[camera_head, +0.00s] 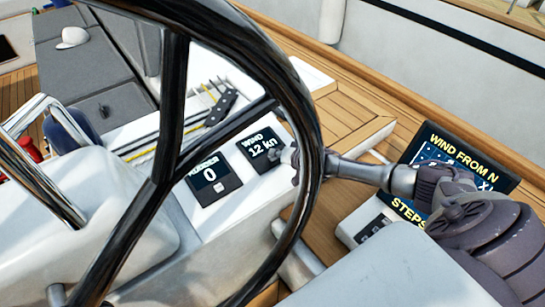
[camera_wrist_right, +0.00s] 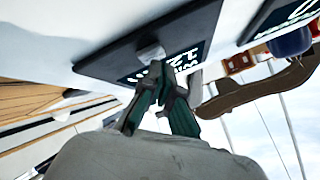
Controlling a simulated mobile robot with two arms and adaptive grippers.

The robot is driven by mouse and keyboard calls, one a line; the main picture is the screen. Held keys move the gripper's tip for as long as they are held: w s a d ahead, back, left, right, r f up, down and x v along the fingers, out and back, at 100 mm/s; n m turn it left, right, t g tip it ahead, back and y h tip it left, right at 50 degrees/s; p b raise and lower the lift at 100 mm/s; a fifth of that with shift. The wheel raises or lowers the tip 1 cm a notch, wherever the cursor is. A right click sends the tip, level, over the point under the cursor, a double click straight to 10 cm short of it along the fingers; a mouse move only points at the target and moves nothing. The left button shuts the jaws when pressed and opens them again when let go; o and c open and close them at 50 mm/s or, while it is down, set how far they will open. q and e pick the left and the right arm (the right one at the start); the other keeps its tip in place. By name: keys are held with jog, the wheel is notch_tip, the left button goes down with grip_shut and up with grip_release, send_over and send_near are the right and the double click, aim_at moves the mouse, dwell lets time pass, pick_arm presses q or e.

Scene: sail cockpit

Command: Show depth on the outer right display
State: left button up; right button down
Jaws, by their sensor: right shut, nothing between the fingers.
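The outer right display (camera_head: 257,143) is a dark square panel on the white console and reads "WIND 12 kn". It also shows in the wrist view (camera_wrist_right: 115,62), tilted, with a pale button (camera_wrist_right: 151,52) on its face. My right gripper (camera_head: 290,156) is shut and empty, with its tips at the display's lower right edge in the head view. In the wrist view the fingertips (camera_wrist_right: 165,82) are just below the button and cover part of the text. Whether they touch the panel I cannot tell. My left gripper is not in view.
A neighbouring display (camera_head: 212,182) reads "RUDDER 0". The black steering wheel (camera_head: 312,150) arches in front of the console, with its rim crossing before my right arm. A dark screen (camera_head: 462,150) with "WIND FROM N" stands at the right, partly behind my arm.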

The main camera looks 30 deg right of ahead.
jog(key=shift+w+f, duration=0.1)
jog(key=shift+f, duration=0.3)
dwell(0.6)
jog(key=shift+s+r+p, duration=0.25)
jog(key=shift+r+p, duration=0.6)
jog(key=shift+r, duration=0.05)
jog(key=r+p, duration=0.2)
jog(key=s+r+p, duration=0.1)
jog(key=r+p, duration=0.1)
jog(key=p, duration=0.1)
jog(key=shift+s+r, duration=0.1)
jog(key=shift+r, duration=0.3)
dwell(1.5)
